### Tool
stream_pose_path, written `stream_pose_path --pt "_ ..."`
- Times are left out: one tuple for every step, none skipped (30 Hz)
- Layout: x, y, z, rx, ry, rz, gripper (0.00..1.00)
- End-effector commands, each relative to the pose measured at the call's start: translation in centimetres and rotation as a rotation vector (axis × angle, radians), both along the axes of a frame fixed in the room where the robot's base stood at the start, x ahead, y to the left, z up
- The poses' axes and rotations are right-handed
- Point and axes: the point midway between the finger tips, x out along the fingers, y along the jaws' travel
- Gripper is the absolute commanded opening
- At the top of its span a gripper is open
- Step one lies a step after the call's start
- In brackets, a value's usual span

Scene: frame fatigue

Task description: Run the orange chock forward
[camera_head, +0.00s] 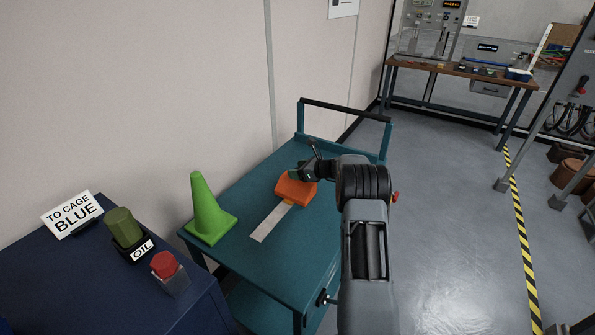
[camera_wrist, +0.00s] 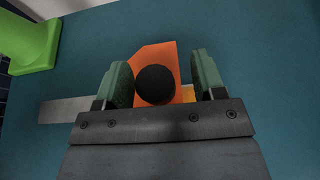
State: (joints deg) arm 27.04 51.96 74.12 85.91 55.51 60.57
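The orange chock (camera_head: 294,191) sits on the teal cart's top, at the far end of a pale strip (camera_head: 269,223). In the wrist view the chock (camera_wrist: 160,57) has a round black knob (camera_wrist: 155,85) facing the camera. My gripper (camera_head: 304,170) is over the chock. In the wrist view its two green fingers (camera_wrist: 161,80) stand on either side of the knob. The left finger is close against the knob's edge; a gap shows between the knob and the right finger. The gripper looks open. The chock's far side is partly hidden by my gripper in the head view.
A green cone (camera_head: 208,210) stands on the cart (camera_head: 295,250), left of the strip. The cart has a raised handle (camera_head: 345,108) at its far end. A blue surface (camera_head: 110,285) at lower left holds a sign, an oil container and a red-topped item.

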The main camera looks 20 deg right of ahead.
Motion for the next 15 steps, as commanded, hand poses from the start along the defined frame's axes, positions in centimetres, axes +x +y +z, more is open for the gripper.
stream_pose_path --pt "0.0 0.0 0.0 0.0 0.0 0.001 0.63" --pt "0.0 0.0 0.0 0.0 0.001 0.001 0.63" --pt "0.0 0.0 0.0 0.0 0.001 0.001 0.63" --pt "0.0 0.0 -0.1 0.0 0.001 0.002 0.63" --pt "0.0 0.0 -0.1 0.0 0.001 0.002 0.63" --pt "-0.1 0.0 0.0 0.0 0.001 0.002 0.63" --pt "-0.2 0.0 0.0 0.0 0.001 0.002 0.63" --pt "-0.3 -0.1 0.1 0.001 0.002 0.001 0.63" --pt "-0.5 -0.3 0.2 0.0 0.002 0.001 0.63" --pt "-0.7 -0.5 0.3 0.0 0.002 0.001 0.63" --pt "-1.0 -0.7 0.5 0.0 0.002 0.001 0.63" --pt "-1.5 -1.0 0.7 0.0 0.002 0.001 0.63" --pt "-1.9 -1.3 0.9 0.0 0.001 0.0 0.63" --pt "-2.3 -1.6 1.2 0.0 0.001 -0.001 0.63" --pt "-2.9 -2.1 1.5 0.0 0.001 0.0 0.63"
